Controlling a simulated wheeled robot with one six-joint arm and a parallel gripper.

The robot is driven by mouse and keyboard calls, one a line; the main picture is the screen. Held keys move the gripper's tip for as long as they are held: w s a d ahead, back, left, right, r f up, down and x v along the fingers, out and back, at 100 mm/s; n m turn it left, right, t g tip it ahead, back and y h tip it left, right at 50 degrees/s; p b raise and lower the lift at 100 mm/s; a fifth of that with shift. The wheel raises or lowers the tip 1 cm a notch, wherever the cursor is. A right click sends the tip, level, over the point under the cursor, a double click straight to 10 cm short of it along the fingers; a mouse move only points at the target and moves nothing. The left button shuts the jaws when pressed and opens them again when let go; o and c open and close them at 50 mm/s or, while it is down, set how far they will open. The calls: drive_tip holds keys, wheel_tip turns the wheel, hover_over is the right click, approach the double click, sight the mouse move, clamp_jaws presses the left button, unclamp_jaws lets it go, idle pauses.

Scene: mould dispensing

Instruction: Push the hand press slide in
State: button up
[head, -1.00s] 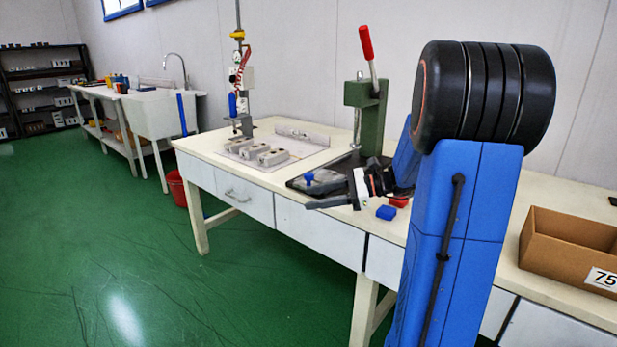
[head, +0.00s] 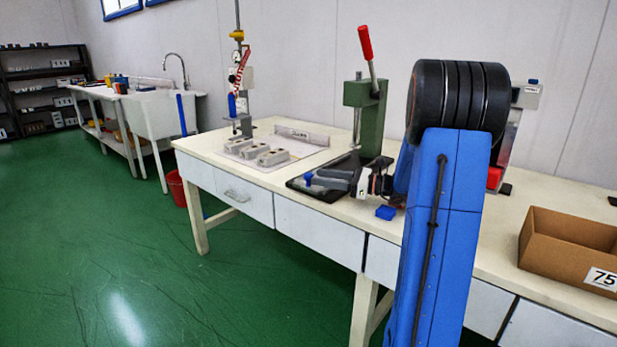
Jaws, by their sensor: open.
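The hand press (head: 368,118) is a green column with a red-handled lever (head: 366,45), standing on a dark base (head: 345,163) on the cream workbench. Its slide is low at the front left of that base, with a blue knob (head: 308,177) showing at its left end.
A blue block (head: 386,212) lies near the bench's front edge, below my wrist. Several grey moulds (head: 255,152) sit on a pale sheet to the left, beside a dispensing stand (head: 240,100). A cardboard box (head: 570,243) stands at the right. A grey-white device (head: 524,97) is behind my arm.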

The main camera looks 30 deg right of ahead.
sight(309, 174)
drive_tip(key=shift+x, duration=2.6)
clamp_jaws()
drive_tip(key=shift+d, duration=0.1)
